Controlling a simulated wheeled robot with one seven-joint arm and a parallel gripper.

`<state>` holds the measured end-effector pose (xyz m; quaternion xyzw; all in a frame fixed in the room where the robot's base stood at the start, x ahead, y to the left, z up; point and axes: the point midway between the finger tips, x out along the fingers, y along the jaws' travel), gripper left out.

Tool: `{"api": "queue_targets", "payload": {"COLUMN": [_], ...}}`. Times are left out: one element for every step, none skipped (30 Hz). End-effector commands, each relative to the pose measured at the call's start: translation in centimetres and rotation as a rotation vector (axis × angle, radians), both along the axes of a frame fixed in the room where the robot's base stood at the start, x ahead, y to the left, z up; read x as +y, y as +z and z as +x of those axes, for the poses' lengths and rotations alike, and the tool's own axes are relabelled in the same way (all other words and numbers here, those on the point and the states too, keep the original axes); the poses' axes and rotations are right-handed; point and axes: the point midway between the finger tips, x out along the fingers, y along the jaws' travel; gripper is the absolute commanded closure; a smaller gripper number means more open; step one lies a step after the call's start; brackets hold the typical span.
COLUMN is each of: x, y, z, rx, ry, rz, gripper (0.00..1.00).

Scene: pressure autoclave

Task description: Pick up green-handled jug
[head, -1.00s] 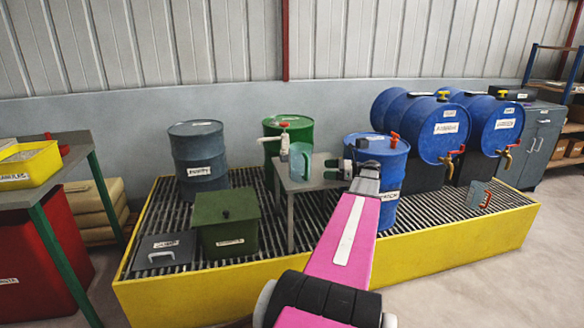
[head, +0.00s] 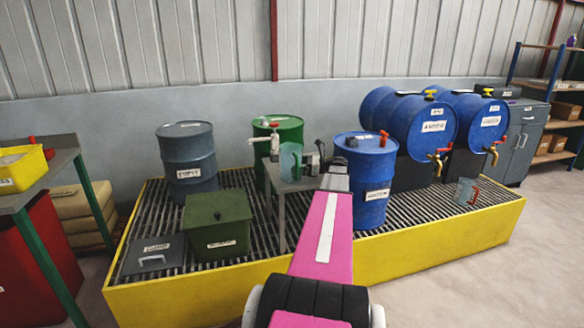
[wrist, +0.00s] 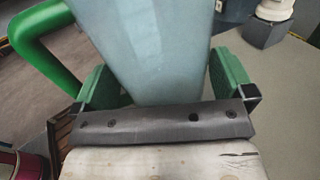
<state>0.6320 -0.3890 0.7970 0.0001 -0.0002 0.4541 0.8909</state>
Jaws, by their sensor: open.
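The green-handled jug (head: 290,162) is a pale, see-through jug standing on a small grey table (head: 290,190) in the head view. In the wrist view, its pale body (wrist: 150,45) lies between my two fingers, and its green handle (wrist: 35,45) curves out on the left. My gripper (head: 308,162) is at the jug's right side in the head view. It is open, with one green-padded finger on each side of the jug in the wrist view (wrist: 163,85). I cannot tell whether the pads touch it. The jug's base is hidden in the wrist view.
A red-handled jug (head: 467,191) stands on the grating at the right. A blue drum (head: 365,180) is close behind my arm, and a green drum (head: 290,128) with a tap is behind the table. A green box (head: 218,225) stands left of the table.

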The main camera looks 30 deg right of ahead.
Motion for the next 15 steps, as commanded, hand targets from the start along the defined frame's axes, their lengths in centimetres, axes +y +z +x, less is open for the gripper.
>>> {"api": "queue_targets", "payload": {"x": [0.61, 0.85, 1.06, 1.16, 1.2, 1.19, 1.17, 1.16, 1.15, 1.14, 1.14, 1.14, 1.14, 1.14, 1.14], "y": [0.0, 0.0, -0.01, -0.01, -0.01, -0.01, -0.01, -0.01, -0.01, -0.01, -0.01, -0.01, -0.02, -0.02, -0.02], "z": [0.38, 0.57, 0.75, 0.82, 0.86, 0.86, 0.85, 0.85, 0.85, 0.84, 0.84, 0.84, 0.84, 0.84, 0.84], "rx": [0.0, 0.0, 0.0, 0.0, 0.0, 0.0, 0.0, 0.0, 0.0, 0.0, 0.0, 0.0, 0.0, 0.0, 0.0], "ry": [0.001, 0.001, 0.0, 0.0, -0.001, -0.001, -0.001, -0.001, -0.001, -0.001, -0.001, -0.001, -0.001, -0.001, -0.001], "rz": [0.0, 0.0, 0.0, 0.0, 0.0, 0.0, 0.0, 0.0, 0.0, 0.0, 0.0, 0.0, 0.0, 0.0, 0.0], "gripper": [0.0, 0.0, 0.0, 0.0, 0.0, 0.0, 0.0, 0.0, 0.0, 0.0, 0.1, 0.23, 0.31, 0.31, 0.31]}}
